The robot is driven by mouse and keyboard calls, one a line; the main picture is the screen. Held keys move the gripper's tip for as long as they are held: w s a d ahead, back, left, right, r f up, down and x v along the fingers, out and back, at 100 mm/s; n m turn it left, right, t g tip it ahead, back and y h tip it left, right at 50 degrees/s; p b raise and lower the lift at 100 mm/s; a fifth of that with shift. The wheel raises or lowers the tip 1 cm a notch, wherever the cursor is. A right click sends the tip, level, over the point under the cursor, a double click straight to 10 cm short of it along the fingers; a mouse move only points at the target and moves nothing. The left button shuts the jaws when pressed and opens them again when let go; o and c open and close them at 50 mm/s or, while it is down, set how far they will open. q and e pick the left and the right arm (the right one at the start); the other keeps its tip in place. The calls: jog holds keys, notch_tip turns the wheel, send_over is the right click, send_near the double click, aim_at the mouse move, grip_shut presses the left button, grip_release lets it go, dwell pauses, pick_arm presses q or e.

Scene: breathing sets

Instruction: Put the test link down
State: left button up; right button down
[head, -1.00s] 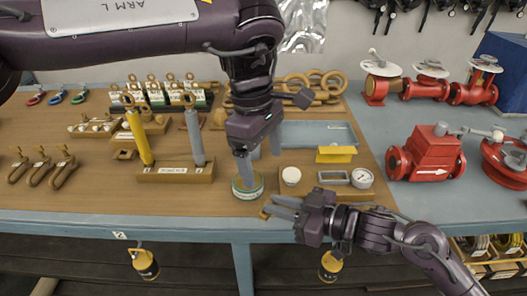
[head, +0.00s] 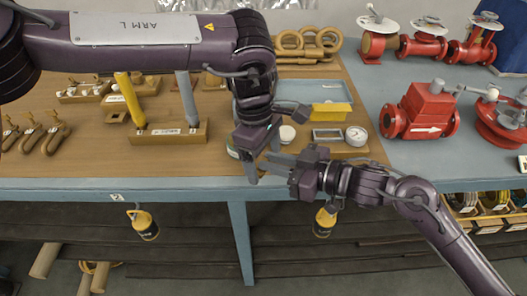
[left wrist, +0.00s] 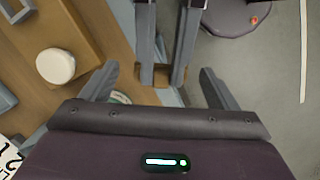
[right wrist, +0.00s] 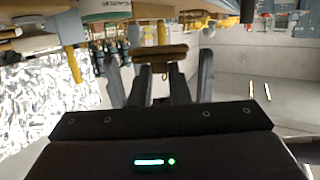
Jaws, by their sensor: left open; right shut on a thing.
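The test link, seen as a small brown piece (right wrist: 160,53), is between the fingertips of my right gripper (right wrist: 158,72). It also shows in the left wrist view (left wrist: 158,75), partly covered by the fingers. In the head view it is hidden, and my right gripper (head: 272,160) reaches in from the right over the table's front edge. My left gripper (head: 250,170) points down right beside those fingertips. Its two fingers (left wrist: 158,85) are spread, with the link and the right fingertips between them; I cannot tell if they touch it.
Close by on the wooden board (head: 90,160) are a white round knob (head: 287,133), a gauge (head: 356,135) and a green-edged tin (head: 232,151), mostly hidden. A block with yellow and grey posts (head: 168,133) stands left. Red valves (head: 420,112) stand right.

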pick_arm(q)
jog(key=c, duration=1.1)
pick_arm(e)
jog(key=c, duration=1.3)
grip_release()
